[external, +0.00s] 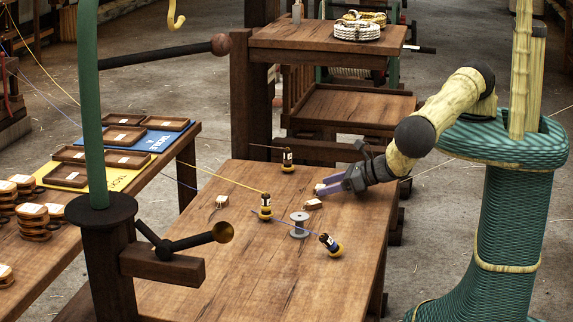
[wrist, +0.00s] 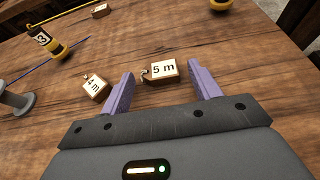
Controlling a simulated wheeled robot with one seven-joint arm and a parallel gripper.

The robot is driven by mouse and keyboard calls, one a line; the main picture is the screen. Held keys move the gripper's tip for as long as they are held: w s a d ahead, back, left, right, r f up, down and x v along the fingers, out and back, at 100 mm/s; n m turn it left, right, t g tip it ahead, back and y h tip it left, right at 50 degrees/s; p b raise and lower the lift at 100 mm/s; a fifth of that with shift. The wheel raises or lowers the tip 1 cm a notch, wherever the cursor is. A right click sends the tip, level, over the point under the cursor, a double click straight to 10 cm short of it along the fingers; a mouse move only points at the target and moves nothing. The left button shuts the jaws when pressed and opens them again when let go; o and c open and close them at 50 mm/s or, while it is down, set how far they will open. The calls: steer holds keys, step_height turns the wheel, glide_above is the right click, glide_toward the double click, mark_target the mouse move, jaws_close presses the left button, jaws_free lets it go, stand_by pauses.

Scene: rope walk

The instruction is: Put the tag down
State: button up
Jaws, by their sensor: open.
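My gripper (external: 326,187) is open low over the right side of the wooden bench, its purple fingers pointing left. In the wrist view, a wooden tag marked "5 m" (wrist: 164,70) lies on the bench just ahead of and between the spread fingertips (wrist: 163,85), with a small hook at its left end. It shows as a pale spot (external: 319,188) by the fingertips in the external view. A tag marked "4 m" (wrist: 95,88) lies beside the left finger and shows in the external view (external: 313,204). A third tag (external: 221,202) lies further off, its marking unreadable.
Black-and-yellow bobbins (external: 266,207) (external: 287,160) (external: 330,246) with cords stand or lean around the bench, near a grey spool (external: 299,225). A side table holds brown trays (external: 115,135) on blue and yellow mats. The bench's front is clear.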

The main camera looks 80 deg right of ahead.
steer(key=v, duration=0.4)
steer(key=shift+s+a, duration=0.1)
steer(key=shift+s, duration=0.1)
step_height(320, 180, up, 7)
steer(key=p, duration=0.6)
steer(key=shift+r+p, duration=0.15)
steer(key=shift+p, duration=0.2)
steer(key=shift+s, duration=0.1)
steer(key=s+d+r+m+g, duration=0.2)
steer(key=r+m, duration=0.6)
steer(key=m, duration=0.4)
steer(key=s+d+r+m+g, duration=0.2)
steer(key=d+r+m+g, duration=0.2)
steer(key=r+m, duration=0.4)
steer(key=s+d+r+m+g, duration=0.2)
steer(key=r+m, duration=0.6)
steer(key=m, duration=0.8)
steer(key=d+g, duration=0.2)
steer(key=g, duration=0.1)
